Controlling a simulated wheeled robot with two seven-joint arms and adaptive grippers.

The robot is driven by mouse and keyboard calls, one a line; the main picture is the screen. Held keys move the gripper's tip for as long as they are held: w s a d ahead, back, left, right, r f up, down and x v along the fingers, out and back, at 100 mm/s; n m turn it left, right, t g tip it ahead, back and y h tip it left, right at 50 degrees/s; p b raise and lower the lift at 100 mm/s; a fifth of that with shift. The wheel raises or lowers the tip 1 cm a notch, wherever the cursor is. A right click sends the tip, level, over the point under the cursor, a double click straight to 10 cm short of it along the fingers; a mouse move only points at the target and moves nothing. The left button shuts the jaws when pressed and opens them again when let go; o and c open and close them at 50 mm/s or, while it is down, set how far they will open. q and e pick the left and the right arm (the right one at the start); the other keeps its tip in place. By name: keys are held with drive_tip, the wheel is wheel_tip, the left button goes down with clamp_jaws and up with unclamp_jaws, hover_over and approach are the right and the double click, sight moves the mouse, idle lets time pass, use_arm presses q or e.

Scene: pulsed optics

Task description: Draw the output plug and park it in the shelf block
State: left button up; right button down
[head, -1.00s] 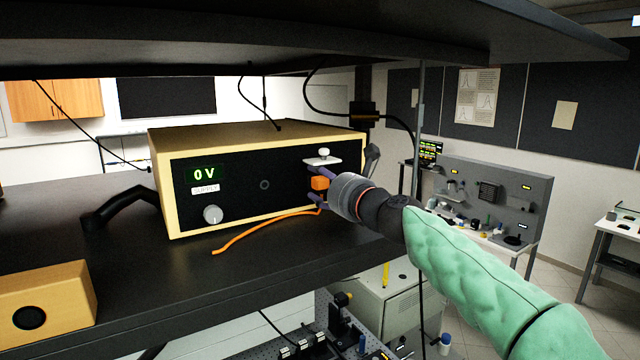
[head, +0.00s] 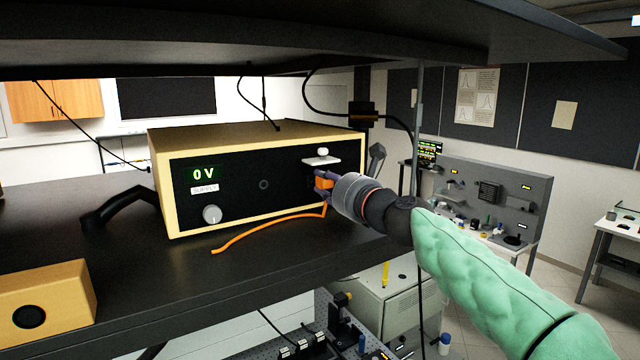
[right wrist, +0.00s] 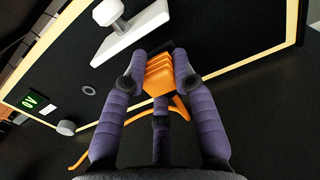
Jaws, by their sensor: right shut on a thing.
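The orange output plug (head: 323,184) is at the right side of the supply's black front panel (head: 235,205), just below a white latch plate (head: 321,161). My right gripper (head: 322,182) is shut on the plug; its purple fingers close around it in the right wrist view (right wrist: 158,78). An orange lead (head: 268,229) runs from the plug down onto the shelf. Whether the plug is still seated in its socket is hidden. The wooden shelf block (head: 55,300) with a round dark hole sits at the front left. My left gripper is not in view.
The supply shows 0 V on a green display (head: 203,174), with a knob (head: 212,214) below. The dark shelf (head: 150,275) is clear between block and supply. An upper shelf (head: 240,40) hangs overhead. Optics and a grey cabinet stand lower down.

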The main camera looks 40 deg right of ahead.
sight(329, 185)
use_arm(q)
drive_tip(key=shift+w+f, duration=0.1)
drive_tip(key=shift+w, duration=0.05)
use_arm(e)
drive_tip(key=shift+s+a+f, duration=0.1)
drive_tip(key=shift+s+f, duration=0.1)
drive_tip(key=shift+s, duration=0.4)
drive_tip(key=shift+s+a, duration=0.15)
drive_tip(key=shift+s, duration=1.45)
drive_tip(key=shift+s, duration=0.1)
use_arm(q)
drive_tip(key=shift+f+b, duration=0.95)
drive_tip(key=shift+b, duration=0.05)
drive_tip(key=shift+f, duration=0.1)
use_arm(e)
drive_tip(key=s+a, duration=0.1)
drive_tip(key=s, duration=1)
drive_tip(key=shift+s+a, duration=0.25)
drive_tip(key=shift+s, duration=0.15)
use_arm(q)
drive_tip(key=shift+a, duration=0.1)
